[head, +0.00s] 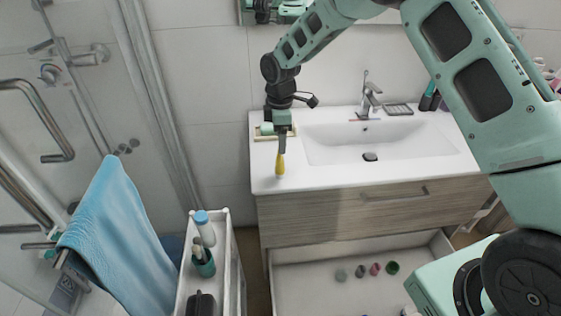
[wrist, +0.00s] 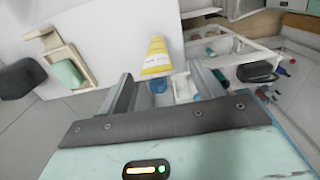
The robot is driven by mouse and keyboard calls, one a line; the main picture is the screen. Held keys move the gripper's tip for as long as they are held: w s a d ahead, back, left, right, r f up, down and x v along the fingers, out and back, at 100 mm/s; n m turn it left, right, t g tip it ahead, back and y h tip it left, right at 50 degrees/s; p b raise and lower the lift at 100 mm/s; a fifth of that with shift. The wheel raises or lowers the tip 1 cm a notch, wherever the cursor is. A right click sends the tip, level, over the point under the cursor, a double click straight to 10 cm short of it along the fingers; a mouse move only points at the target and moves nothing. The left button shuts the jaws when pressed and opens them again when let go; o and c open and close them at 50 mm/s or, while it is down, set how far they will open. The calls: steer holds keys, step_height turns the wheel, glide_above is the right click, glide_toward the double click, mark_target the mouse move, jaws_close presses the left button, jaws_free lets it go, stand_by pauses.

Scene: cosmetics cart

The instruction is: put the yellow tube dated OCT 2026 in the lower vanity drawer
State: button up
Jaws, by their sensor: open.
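A yellow tube (head: 280,164) is at the front left of the white vanity counter. The wrist view shows this tube (wrist: 155,58) with a pale band of print too small to read, so I cannot confirm the date. My gripper (head: 282,150) points down at the tube. In the wrist view my gripper (wrist: 162,88) is open, with its fingers apart and the tube just beyond and between their tips; I cannot tell whether they touch it. The lower vanity drawer (head: 310,303) is pulled open under the counter, with several small round items inside.
A wooden tray (wrist: 49,54) with a green block (wrist: 68,73) is beside the tube. The basin (head: 420,145) is to its right. A white cart (head: 226,265) holding a blue-capped bottle (head: 204,228) stands front left of the vanity. A blue towel (head: 120,235) hangs at left.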

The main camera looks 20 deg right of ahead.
mark_target(280, 160)
steer(key=shift+w+f+p, duration=0.15)
steer(key=shift+f+p, duration=0.6)
steer(key=shift+f, duration=0.5)
steer(key=shift+w+f+p, duration=0.1)
steer(key=shift+f+p, duration=0.6)
steer(key=shift+f, duration=0.5)
jaws_close()
